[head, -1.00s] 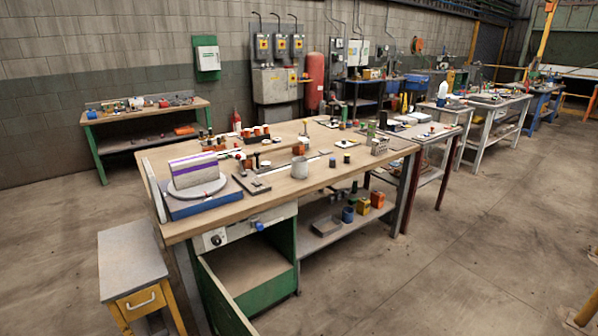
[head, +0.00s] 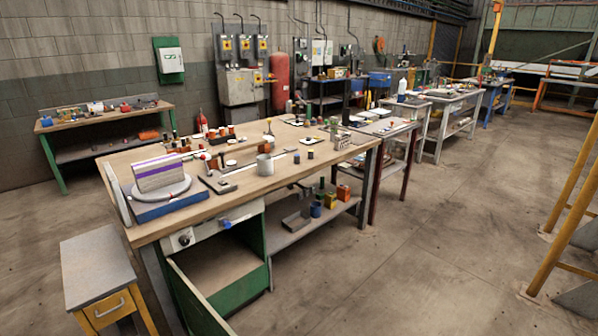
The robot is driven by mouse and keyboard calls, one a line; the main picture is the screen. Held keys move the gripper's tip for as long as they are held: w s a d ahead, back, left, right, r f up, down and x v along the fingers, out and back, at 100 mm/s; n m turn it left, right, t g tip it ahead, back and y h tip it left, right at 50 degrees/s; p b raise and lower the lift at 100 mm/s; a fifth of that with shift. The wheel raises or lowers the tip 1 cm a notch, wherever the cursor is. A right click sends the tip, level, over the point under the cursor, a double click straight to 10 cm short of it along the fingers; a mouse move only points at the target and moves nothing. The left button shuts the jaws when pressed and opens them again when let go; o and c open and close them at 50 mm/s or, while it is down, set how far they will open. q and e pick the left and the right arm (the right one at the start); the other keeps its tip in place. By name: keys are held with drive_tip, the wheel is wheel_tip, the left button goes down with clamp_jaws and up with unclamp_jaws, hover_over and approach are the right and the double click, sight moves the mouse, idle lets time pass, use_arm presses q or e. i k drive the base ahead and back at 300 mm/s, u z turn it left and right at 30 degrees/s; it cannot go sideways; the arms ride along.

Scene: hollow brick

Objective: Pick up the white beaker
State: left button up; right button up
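A pale grey, cup-shaped vessel (head: 265,165) stands upright near the middle of the wooden workbench (head: 228,182). It looks like the beaker, but its colour reads more grey than white. A small cup with an orange top stands just behind it. A white bottle (head: 402,88) stands on a bench farther back. Neither of my grippers is in view.
A hollow brick with a purple stripe (head: 160,174) sits on a round plate at the bench's left end. A grey-topped yellow cabinet (head: 97,268) stands at front left. Yellow railings (head: 567,200) rise at right. The concrete floor (head: 420,250) between is clear.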

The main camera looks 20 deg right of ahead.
sight(264, 162)
drive_tip(key=z, duration=0.35)
drive_tip(key=k, duration=0.45)
drive_tip(key=z, duration=1.2)
drive_tip(key=i, duration=1)
drive_tip(key=z, duration=0.5)
drive_tip(key=i, duration=0.95)
drive_tip(key=u, duration=0.95)
drive_tip(key=i, duration=0.8)
drive_tip(key=u, duration=0.65)
